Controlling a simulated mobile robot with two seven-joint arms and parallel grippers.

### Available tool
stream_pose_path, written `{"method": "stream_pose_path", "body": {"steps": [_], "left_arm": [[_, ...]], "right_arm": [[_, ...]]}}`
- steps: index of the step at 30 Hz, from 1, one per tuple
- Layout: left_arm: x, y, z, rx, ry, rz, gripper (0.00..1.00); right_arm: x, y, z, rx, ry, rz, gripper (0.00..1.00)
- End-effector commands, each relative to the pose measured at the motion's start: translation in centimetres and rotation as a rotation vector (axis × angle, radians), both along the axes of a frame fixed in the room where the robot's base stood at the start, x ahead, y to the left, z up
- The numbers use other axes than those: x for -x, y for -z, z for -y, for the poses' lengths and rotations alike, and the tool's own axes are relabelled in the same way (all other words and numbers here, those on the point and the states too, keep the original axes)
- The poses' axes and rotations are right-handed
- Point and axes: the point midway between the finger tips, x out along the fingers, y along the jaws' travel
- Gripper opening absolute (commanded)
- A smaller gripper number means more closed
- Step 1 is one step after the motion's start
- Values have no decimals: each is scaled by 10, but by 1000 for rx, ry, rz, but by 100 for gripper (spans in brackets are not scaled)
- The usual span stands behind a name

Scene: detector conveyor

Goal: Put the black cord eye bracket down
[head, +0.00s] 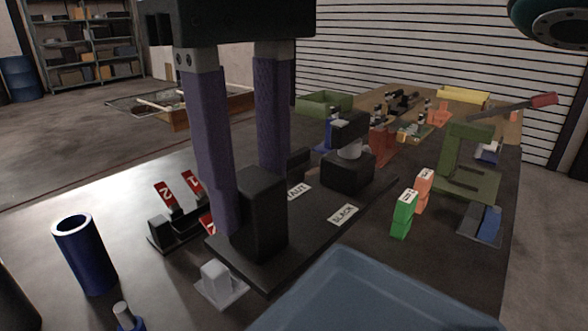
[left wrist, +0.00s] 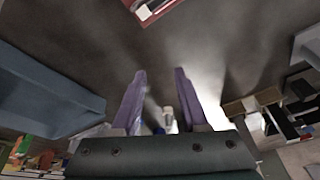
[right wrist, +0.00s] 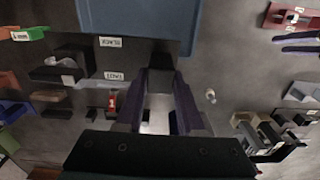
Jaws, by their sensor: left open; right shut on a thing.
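My right gripper (head: 245,145) reaches down from the top of the head view with two long purple fingers. It is shut on a black block-like part (head: 263,215), which I take to be the black cord eye bracket; it also shows between the fingertips in the right wrist view (right wrist: 160,80). The part is upright over the black board (head: 315,222); I cannot tell whether it touches it. The board bears a "BLACK" label (head: 343,214), a "TAUT" label (head: 298,192) and a black block with a grey cylinder (head: 348,168). My left gripper (left wrist: 160,82) is open and empty.
A blue tray (head: 350,295) is at the near edge. A dark blue tube (head: 84,255), red numbered tags (head: 165,195) and a light grey block (head: 217,280) stand left. Green (head: 402,216) and orange (head: 424,187) labelled blocks and a green stand (head: 468,160) are right.

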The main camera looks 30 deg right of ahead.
Motion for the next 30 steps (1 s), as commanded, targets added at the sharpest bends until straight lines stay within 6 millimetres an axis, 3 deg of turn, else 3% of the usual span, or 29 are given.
{"method": "stream_pose_path", "body": {"steps": [1, 8, 21, 30], "left_arm": [[0, 12, -1, -1, 1, -1, 44], [1, 27, -2, -6, 2, -1, 44], [1, 53, -2, -6, 2, -2, 44], [1, 60, -1, -1, 0, -3, 44]], "right_arm": [[2, 14, -6, -5, -20, -1, 0], [4, 44, -15, -9, -52, -3, 0], [4, 159, -13, -6, -50, -1, 0], [4, 191, -13, -7, -51, -2, 0]]}}
